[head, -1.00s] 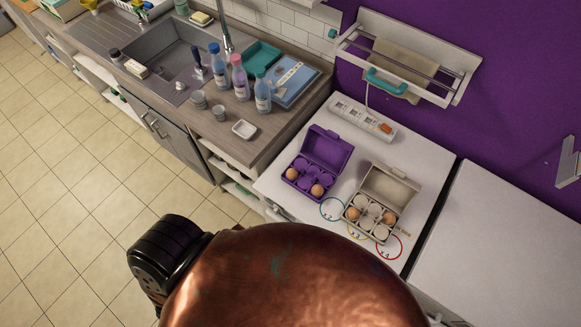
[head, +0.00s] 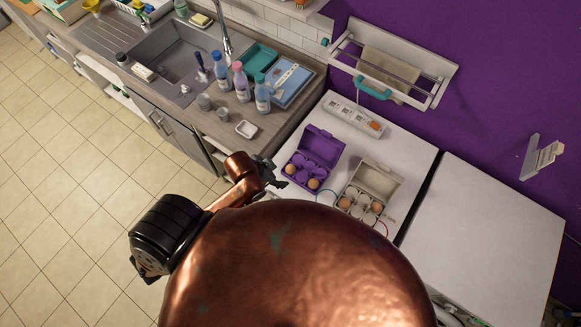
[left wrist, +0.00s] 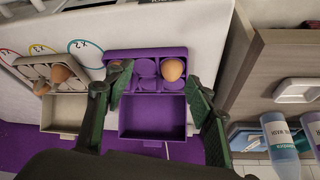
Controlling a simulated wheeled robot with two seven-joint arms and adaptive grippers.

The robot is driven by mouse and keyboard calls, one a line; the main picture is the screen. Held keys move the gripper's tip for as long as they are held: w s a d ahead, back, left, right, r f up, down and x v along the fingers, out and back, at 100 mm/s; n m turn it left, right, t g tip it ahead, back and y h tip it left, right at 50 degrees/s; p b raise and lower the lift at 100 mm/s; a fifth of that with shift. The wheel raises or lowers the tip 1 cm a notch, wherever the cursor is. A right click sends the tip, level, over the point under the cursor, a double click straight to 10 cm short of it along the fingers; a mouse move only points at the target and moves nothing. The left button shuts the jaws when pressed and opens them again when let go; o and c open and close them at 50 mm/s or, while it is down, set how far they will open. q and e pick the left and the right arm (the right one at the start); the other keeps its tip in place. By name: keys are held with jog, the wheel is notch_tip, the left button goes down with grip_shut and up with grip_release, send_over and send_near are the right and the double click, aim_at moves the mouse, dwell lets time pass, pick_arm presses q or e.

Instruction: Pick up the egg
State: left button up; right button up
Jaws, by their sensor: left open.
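A purple egg carton (head: 318,150) stands open on the white counter and holds brown eggs at its near side (head: 291,169) and near its right corner (head: 314,183). Beside it an open grey carton (head: 378,180) holds two more brown eggs (head: 345,203) (head: 377,208). My left gripper (head: 272,176) is open and empty, just left of the purple carton. In the left wrist view its fingers (left wrist: 160,85) spread across the purple carton (left wrist: 155,118). One egg (left wrist: 172,69) shows between them; another (left wrist: 117,85) is partly hidden by the left finger. My right gripper is out of view.
A power strip (head: 355,118) lies behind the cartons. Bottles (head: 262,94), cups and a small white dish (head: 246,129) stand on the wooden counter to the left. A wall rack (head: 390,70) hangs above. The white top at the right (head: 490,220) is clear.

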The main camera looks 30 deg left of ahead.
pick_arm(q)
jog(key=w+d+m+h, duration=0.2)
jog(key=w+d+m, duration=0.1)
jog(key=w, duration=0.1)
jog(key=m+g, duration=0.2)
send_near(289, 166)
jog(key=d+f, duration=0.1)
jog(key=f, duration=0.1)
jog(key=shift+y, duration=0.3)
jog(key=shift+w+p+x, duration=0.15)
jog(key=shift+p+x, duration=0.2)
jog(key=shift+x, duration=1.55)
jog(key=shift+w+p+x, duration=0.15)
jog(key=shift+p+x, duration=0.2)
jog(key=shift+x, duration=1.55)
jog(key=shift+d+r, duration=0.1)
jog(key=shift+d, duration=0.05)
jog(key=shift+c, duration=0.7)
jog(key=c, duration=1.1)
